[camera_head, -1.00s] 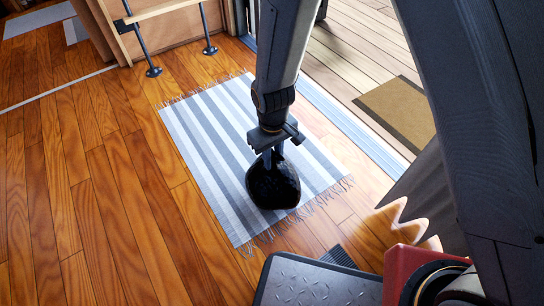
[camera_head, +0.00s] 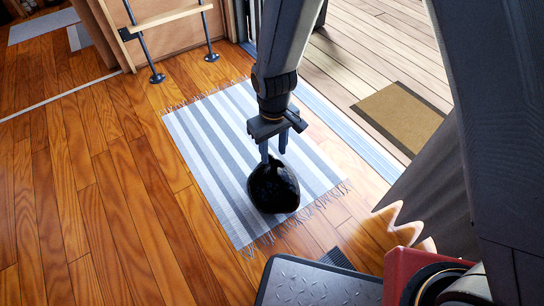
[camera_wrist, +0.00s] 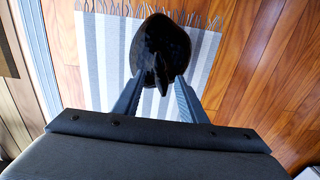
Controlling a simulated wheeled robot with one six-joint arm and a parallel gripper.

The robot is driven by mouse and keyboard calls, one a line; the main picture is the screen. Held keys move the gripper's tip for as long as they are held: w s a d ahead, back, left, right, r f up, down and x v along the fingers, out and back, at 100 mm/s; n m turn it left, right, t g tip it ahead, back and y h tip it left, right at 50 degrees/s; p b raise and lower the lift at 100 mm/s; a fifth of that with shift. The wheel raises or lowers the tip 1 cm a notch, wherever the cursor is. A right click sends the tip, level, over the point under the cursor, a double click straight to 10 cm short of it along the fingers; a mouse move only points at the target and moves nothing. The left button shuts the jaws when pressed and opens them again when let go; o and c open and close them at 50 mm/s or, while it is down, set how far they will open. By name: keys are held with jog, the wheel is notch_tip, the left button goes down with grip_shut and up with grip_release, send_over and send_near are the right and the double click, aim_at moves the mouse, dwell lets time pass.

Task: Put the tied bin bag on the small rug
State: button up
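The tied bin bag (camera_head: 273,189) is black and rounded and appears to rest on the small rug, near the rug's front edge. In the wrist view the bag (camera_wrist: 160,45) shows its tied neck pointing towards my gripper. The small rug (camera_head: 208,150) is striped grey and white with fringed ends and lies flat on the floor. My gripper (camera_head: 274,150) is just above the bag. In the wrist view its two fingers (camera_wrist: 158,84) stand apart on either side of the neck, with visible gaps beside it.
Wooden floor (camera_head: 110,210) lies open to the left of the rug. A brown doormat (camera_head: 402,115) lies on the decking beyond the door sill at right. A grey curtain (camera_head: 425,200) hangs at right.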

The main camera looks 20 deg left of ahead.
notch_tip(320, 180, up, 5)
jog(key=shift+r+p, duration=0.1)
jog(key=shift+p, duration=0.7)
jog(key=s+d+r+m+y, duration=0.1)
jog(key=s+d+r, duration=0.2)
jog(key=r, duration=0.5)
jog(key=s+d+r+m, duration=0.1)
jog(key=s+d+r, duration=0.15)
jog(key=r, duration=0.55)
jog(key=s+d+r+m, duration=0.1)
jog(key=s+d+r, duration=0.2)
jog(key=s+r, duration=0.1)
jog(key=s+d+r+m+y, duration=0.1)
jog(key=s+d+r, duration=0.2)
jog(key=s, duration=0.3)
jog(key=shift+s+r, duration=0.2)
jog(key=shift+r, duration=0.65)
